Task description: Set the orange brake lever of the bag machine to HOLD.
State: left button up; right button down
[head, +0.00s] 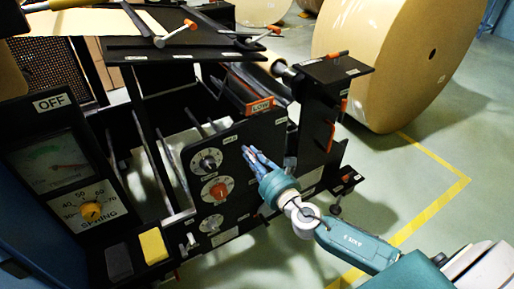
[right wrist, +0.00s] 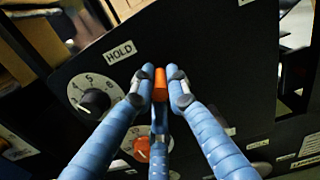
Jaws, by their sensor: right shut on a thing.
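The orange brake lever (right wrist: 160,85) shows in the right wrist view on the black panel of the bag machine (head: 263,132). My right gripper (right wrist: 160,90) is shut on it, with blue fingers on both sides and a third below. The lever's tip is right of and below the white HOLD label (right wrist: 120,52). In the head view my right gripper (head: 248,153) reaches the panel from the lower right, and its fingers hide the lever there. The lever's lower part is hidden by the fingers. My left gripper is not in view.
Left of the lever are a numbered black knob (right wrist: 95,101) and an orange-red knob (head: 220,190). An orange LOW sign (head: 261,106) sits on the panel's top edge. A large kraft roll (head: 385,60) stands behind.

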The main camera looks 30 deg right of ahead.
jog(key=shift+a+f+n, duration=0.1)
jog(key=shift+a+n, duration=0.2)
jog(key=shift+a, duration=0.1)
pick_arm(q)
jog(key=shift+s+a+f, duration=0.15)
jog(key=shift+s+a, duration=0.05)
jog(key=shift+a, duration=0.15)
pick_arm(e)
jog(key=shift+s+a+f, duration=0.1)
jog(key=shift+a+f, duration=0.35)
jog(key=shift+a, duration=0.15)
jog(key=c, duration=1.7)
grip_release()
jog(key=shift+a, duration=0.1)
jog(key=shift+s+f, duration=0.1)
jog(key=shift+s, duration=0.25)
jog(key=s, duration=0.7)
jog(key=s+d, duration=0.1)
jog(key=s, duration=0.3)
jog(key=shift+s, duration=0.15)
